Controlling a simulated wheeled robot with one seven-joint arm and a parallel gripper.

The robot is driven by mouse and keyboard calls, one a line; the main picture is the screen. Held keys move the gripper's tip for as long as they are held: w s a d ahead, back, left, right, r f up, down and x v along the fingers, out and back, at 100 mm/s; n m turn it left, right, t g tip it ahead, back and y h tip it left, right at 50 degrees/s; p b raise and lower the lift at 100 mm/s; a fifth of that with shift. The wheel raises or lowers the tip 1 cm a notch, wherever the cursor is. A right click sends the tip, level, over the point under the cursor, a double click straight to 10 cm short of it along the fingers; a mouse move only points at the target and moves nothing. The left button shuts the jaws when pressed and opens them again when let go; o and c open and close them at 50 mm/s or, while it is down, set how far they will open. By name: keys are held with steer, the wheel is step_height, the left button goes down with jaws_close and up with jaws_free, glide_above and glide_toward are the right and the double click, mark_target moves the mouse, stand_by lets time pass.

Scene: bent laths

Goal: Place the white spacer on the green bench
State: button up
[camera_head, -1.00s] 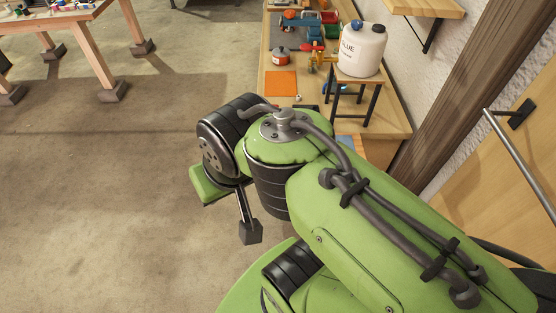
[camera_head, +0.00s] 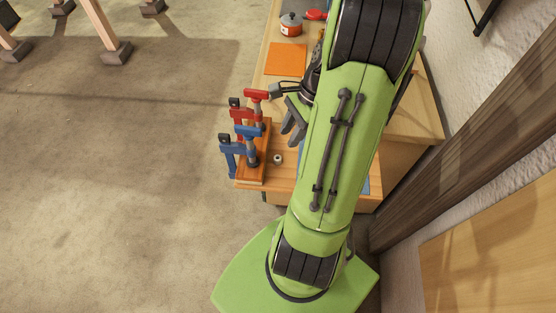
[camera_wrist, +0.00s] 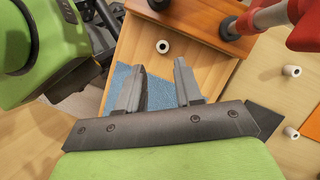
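A small white spacer (camera_wrist: 162,46) with a dark hole stands on an orange-brown wooden surface in the wrist view. A small white ring beside the clamps (camera_head: 278,158) shows in the head view. Two more white spacers, one upper (camera_wrist: 292,70) and one lower (camera_wrist: 291,132), lie on pale wood at the right of the wrist view. My gripper (camera_wrist: 159,66) is open and empty, its two grey fingers apart, with the first spacer beyond the fingertips. In the head view my gripper (camera_head: 291,128) hangs over the workbench near the clamps. I cannot make out a green bench.
A red clamp (camera_head: 256,96) and a blue clamp (camera_head: 228,158) stand at the workbench's left edge. A blue mat (camera_wrist: 158,95) lies below my fingers. The floor at left is open.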

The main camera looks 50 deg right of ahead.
mark_target(277, 158)
steer(key=b+x, duration=0.1)
steer(key=x, duration=0.5)
steer(key=b+x, duration=0.1)
steer(key=x, duration=0.2)
steer(key=shift+w+d+f+b, duration=0.15)
steer(key=shift+f+b, duration=0.2)
steer(key=shift+r, duration=0.1)
jaws_close()
